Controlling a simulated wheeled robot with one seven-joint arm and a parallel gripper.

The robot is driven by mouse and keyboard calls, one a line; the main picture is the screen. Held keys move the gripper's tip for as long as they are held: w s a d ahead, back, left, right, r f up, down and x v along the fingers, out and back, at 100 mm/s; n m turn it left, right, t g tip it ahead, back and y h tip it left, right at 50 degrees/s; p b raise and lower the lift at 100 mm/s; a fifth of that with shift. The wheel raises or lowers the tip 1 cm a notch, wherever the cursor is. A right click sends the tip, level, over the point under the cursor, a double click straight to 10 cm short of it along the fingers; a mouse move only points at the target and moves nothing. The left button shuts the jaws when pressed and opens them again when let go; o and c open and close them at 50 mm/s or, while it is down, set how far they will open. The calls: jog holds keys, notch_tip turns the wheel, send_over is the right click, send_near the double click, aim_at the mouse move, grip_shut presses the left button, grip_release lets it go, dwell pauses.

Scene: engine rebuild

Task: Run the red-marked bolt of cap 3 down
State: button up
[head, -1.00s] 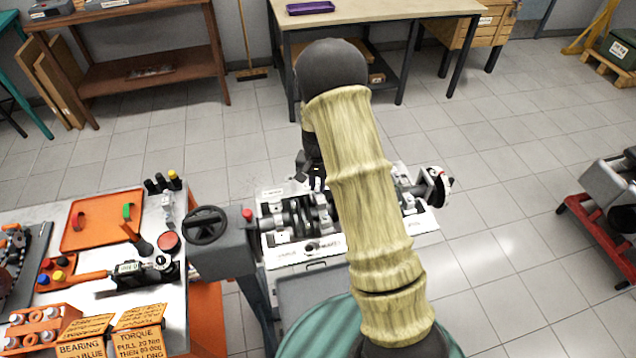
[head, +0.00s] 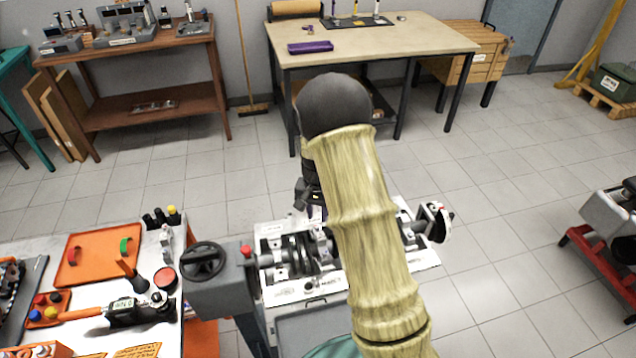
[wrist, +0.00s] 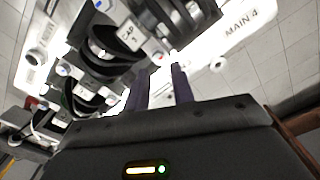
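In the wrist view, cap 3 (wrist: 128,38) is a grey metal block with its label tilted, on the engine block (wrist: 225,45). The two dark purple fingers of my gripper (wrist: 160,80) reach up towards the right side of this cap. The fingers stand apart with a gap between them, and I see nothing held in it. In the head view, the engine block (head: 285,293) is partly hidden by my arm, which also hides cap 3.
A grey stand with a black handwheel (head: 203,261) is left of the block. The tool bench (head: 40,245) at left holds an orange tray (head: 97,255) and a torque tool (head: 125,308). Crankshaft parts (wrist: 100,50) crowd the wrist view's left.

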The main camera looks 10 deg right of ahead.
notch_tip(320, 180, up, 14)
jog(key=b, duration=0.1)
jog(key=shift+r, duration=0.25)
dwell(0.4)
jog(key=s+f+n+t, duration=0.2)
jog(key=s+n, duration=0.4)
jog(key=s, duration=1.5)
jog(key=shift+a+f+t, duration=0.15)
jog(key=shift+f+t, duration=0.15)
